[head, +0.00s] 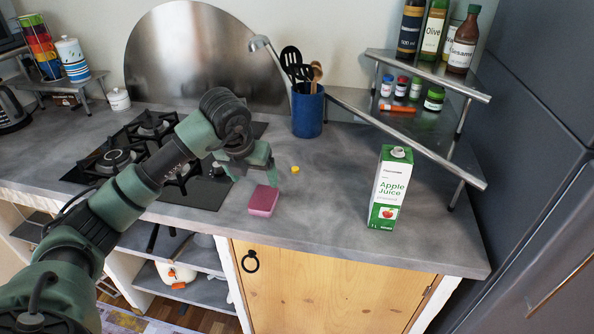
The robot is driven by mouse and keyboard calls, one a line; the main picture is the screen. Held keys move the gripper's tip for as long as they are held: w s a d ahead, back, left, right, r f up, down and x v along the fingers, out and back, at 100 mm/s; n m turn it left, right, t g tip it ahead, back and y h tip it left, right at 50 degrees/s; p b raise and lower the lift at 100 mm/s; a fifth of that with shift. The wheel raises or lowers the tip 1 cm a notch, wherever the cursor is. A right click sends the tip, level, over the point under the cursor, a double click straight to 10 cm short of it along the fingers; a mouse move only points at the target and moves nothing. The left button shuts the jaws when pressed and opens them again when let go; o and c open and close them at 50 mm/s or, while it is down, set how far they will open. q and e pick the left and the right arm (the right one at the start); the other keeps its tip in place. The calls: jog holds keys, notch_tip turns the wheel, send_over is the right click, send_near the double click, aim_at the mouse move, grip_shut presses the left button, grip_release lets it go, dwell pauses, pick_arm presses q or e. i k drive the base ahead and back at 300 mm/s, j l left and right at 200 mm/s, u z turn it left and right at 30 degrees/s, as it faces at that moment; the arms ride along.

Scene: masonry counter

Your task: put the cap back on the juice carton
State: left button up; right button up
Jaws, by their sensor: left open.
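The juice carton (388,190) stands upright on the counter's right part, white and green with "Apple Juice" on its front. Its white spout (398,152) on top shows no yellow cap. A small yellow cap (295,169) lies on the counter, left of the carton. My left gripper (273,178) is open above the counter, a little left of the cap and apart from it. Its fingers point down, near a pink sponge. My right gripper is not in view.
The pink sponge (263,201) lies just below my left gripper in the picture. A blue utensil pot (307,112) stands behind the cap. A gas hob (150,150) is at left, a metal shelf (440,75) with bottles behind the carton. The counter between cap and carton is clear.

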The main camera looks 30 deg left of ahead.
aim_at(395, 169)
jog(key=i+l+u, duration=0.2)
jog(key=i+l, duration=0.15)
jog(key=i+l+u, duration=0.4)
jog(key=i+l, duration=0.15)
jog(key=l, duration=0.3)
